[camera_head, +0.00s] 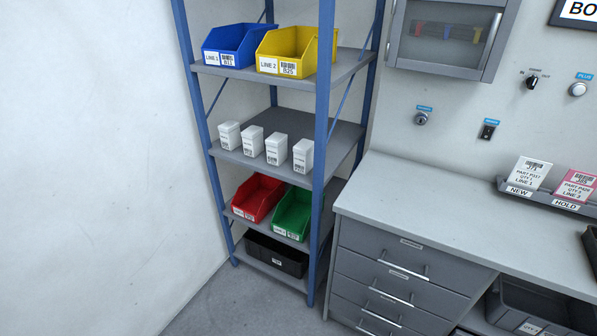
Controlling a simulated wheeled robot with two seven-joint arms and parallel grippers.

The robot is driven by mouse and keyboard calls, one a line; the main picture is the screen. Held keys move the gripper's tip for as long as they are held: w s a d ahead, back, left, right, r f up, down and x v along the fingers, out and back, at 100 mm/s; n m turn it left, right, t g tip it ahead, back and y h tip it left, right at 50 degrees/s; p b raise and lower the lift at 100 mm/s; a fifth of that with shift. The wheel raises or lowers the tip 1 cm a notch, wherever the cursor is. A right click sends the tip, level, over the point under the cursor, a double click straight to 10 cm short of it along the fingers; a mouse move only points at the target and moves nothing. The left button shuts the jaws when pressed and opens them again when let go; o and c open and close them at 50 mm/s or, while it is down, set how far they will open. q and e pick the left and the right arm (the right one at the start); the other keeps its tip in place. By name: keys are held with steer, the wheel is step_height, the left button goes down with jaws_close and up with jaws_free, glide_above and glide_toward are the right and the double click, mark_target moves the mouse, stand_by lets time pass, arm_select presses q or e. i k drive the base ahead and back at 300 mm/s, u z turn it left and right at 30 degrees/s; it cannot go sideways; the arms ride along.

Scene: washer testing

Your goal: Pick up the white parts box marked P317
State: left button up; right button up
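Several small white parts boxes stand upright in a row on the middle shelf of the blue-framed rack, with small labels on their fronts. From left to right they are a first white box (230,135), a second white box (252,141), a third white box (276,149) and a fourth white box (303,156). The label print is too small to tell which is P317. The fourth box stands close to the rack's front blue post (322,110). Neither of my grippers is in view.
The upper shelf (340,68) holds a blue bin (232,45) and a yellow bin (290,45). Below are a red bin (257,198), a green bin (293,214) and a black crate (276,256). A grey workbench (440,205) with drawers stands right; open floor lies in front.

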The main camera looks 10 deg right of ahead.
mark_target(276, 144)
steer(key=z, duration=0.45)
steer(key=k, duration=0.5)
steer(key=u, duration=0.05)
steer(key=i, duration=1.3)
steer(key=z, duration=0.9)
